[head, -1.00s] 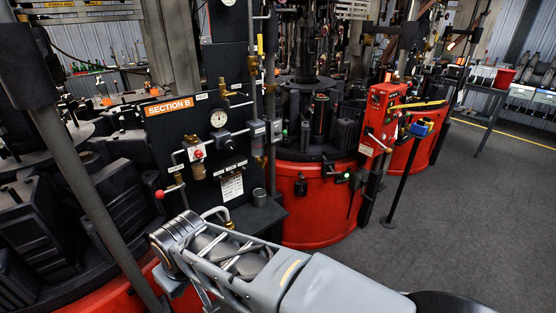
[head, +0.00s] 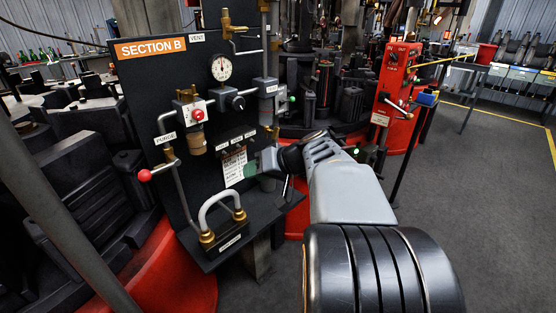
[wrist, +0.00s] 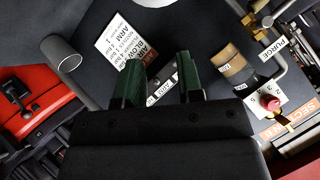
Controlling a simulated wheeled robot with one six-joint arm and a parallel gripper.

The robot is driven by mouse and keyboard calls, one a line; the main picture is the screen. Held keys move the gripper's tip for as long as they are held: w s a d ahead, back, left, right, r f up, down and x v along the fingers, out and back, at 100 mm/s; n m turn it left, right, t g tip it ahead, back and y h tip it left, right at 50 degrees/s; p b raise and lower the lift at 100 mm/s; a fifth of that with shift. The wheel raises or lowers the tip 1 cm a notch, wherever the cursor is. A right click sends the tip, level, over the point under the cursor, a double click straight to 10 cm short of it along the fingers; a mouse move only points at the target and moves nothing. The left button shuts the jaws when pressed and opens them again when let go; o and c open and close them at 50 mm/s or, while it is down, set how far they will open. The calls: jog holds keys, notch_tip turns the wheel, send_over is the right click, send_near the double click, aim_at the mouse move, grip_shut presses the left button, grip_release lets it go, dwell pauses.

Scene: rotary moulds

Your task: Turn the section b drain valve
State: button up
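The section B panel is a dark upright board with an orange SECTION B sign (head: 151,48) in the head view. It carries a gauge (head: 221,67), a red-knobbed regulator (head: 197,115), a red-tipped PURGE lever (head: 146,175) and a VENT valve at the top. I cannot pick out a drain label or valve for certain. My gripper (head: 256,162) is in front of the panel's lower right, by the white placard (head: 233,166). In the wrist view its green fingers (wrist: 160,80) are apart and empty, with the placard (wrist: 124,45) and a small label between and beyond them.
A shelf with a curved pipe in brass fittings (head: 222,215) juts out under the panel. A grey cylinder (wrist: 62,52) is at the left in the wrist view. A red control box (head: 398,75) stands to the right. The floor at right is clear.

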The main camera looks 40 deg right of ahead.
jog(key=w+d+f+t+b, duration=0.1)
jog(key=d+t+b, duration=0.3)
jog(key=d, duration=0.6)
jog(key=m+t+h+b, duration=0.1)
jog(key=t+h+b, duration=0.2)
jog(key=t, duration=0.1)
send_near(275, 133)
jog(key=w+a, duration=0.1)
jog(key=w, duration=0.8)
jog(key=shift+p, duration=0.3)
jog(key=shift+a+f, duration=0.1)
grip_shut()
